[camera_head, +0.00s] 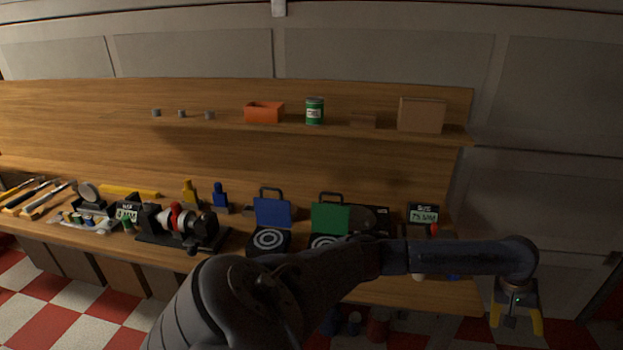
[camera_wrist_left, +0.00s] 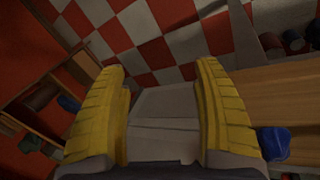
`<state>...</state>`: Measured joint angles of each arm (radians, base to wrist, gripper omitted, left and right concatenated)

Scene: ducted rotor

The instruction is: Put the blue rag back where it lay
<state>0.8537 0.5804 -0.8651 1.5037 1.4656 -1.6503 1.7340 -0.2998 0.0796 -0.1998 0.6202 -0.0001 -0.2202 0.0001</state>
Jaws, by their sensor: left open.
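My left gripper (camera_head: 515,318) hangs open past the right end of the workbench, fingers pointing down. In the left wrist view its two yellow fingers (camera_wrist_left: 165,115) stand wide apart with nothing between them; a pale grey surface shows beyond. A blue thing, perhaps the blue rag (camera_wrist_left: 272,143), lies at the edge of the wooden bench, just right of the right finger and apart from it. In the head view a small blue patch (camera_head: 453,277) shows below my left forearm at the bench's right end, mostly hidden. My right gripper is not in view.
The bench (camera_head: 400,292) carries a rotor assembly (camera_head: 185,222), a blue case (camera_head: 271,212), a green case (camera_head: 330,217) and a size display (camera_head: 423,214). A shelf above holds an orange bin (camera_head: 264,112) and a green can (camera_head: 314,110). Checkered floor shows below.

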